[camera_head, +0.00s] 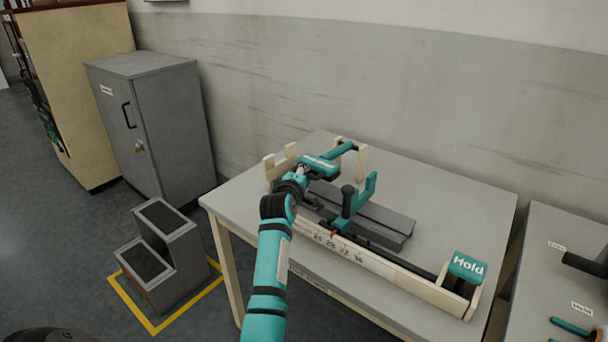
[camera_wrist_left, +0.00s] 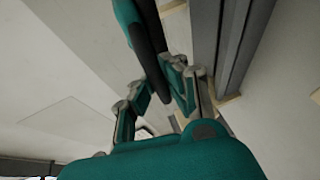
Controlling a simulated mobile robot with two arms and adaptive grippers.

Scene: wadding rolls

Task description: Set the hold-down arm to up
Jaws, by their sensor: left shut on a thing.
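The bench device (camera_head: 375,262) is a long pale frame with a dark grey bed and a number scale on its front. At its far left end a teal bar, apparently the hold-down arm (camera_head: 343,150), reaches up and right near pale uprights. My left gripper (camera_head: 318,168) is at this bar. In the left wrist view, the fingers of my left gripper (camera_wrist_left: 160,92) are shut on a teal and black bar (camera_wrist_left: 147,35). The exact contact is partly hidden in the head view. My right gripper is out of view.
A teal bracket and a black-knobbed post (camera_head: 348,195) stand mid-bed. The table (camera_head: 455,190) is clear behind the device. A grey cabinet (camera_head: 160,120) and step stool (camera_head: 165,245) stand at left.

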